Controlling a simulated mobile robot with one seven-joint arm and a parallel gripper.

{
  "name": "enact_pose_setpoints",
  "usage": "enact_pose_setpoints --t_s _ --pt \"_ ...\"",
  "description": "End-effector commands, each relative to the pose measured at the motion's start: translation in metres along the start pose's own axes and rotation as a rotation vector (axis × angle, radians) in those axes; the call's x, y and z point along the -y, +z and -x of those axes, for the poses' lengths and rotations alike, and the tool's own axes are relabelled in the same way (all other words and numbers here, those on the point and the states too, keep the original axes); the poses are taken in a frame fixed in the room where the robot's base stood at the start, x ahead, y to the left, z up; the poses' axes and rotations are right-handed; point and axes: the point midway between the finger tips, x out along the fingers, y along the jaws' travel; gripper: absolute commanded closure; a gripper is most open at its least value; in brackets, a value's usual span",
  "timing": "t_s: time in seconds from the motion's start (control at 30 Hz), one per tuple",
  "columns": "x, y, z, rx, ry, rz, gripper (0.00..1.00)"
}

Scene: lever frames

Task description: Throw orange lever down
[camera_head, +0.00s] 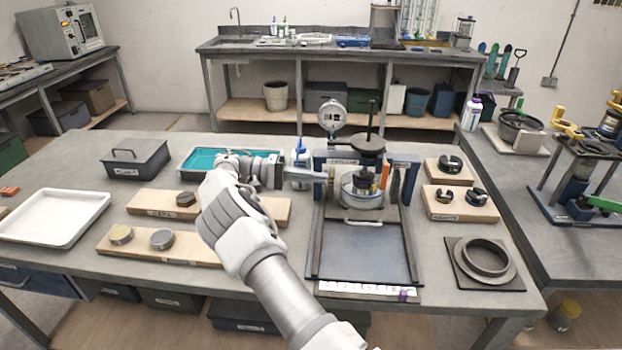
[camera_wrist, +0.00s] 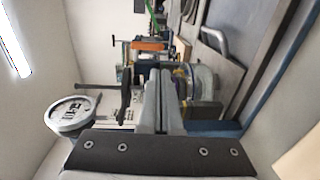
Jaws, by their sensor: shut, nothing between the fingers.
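A small upright orange piece (camera_head: 385,177), probably the orange lever, stands at the right of the press-like stand on the table, beside the clear round bowl (camera_head: 360,190). In the wrist view an orange bar (camera_wrist: 148,45) shows beyond my fingertips; I cannot tell for sure that it is the same piece. My gripper (camera_head: 322,176) reaches in from the left at the stand's left side, pointing right, apart from the orange piece. In the wrist view my gripper (camera_wrist: 160,74) has its fingers together and holds nothing. The orange piece's lower end is partly hidden.
A dial gauge (camera_head: 332,115) and a dark vertical post rise behind the bowl. A blue-grey plate with a handle (camera_head: 366,255) lies in front. Wooden blocks (camera_head: 460,204) and a ring (camera_head: 487,257) stand to the right. A teal tray (camera_head: 200,160) lies behind my arm.

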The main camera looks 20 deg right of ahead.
Motion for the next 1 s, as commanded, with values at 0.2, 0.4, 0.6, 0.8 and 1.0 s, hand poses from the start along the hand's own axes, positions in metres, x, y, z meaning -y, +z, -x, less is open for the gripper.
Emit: enact_pose_setpoints --t_s 0.2,0.4,0.6,0.8,1.0 --pt "0.001 0.000 0.010 0.000 -0.001 0.000 1.00" --pt "0.001 0.000 0.011 0.000 -0.001 0.000 1.00" --pt "0.001 0.000 0.010 0.000 -0.001 0.000 1.00" --pt "-0.007 0.000 0.005 0.012 -0.029 0.007 1.00" --pt "-0.041 0.004 -0.023 0.054 -0.196 0.048 1.00"
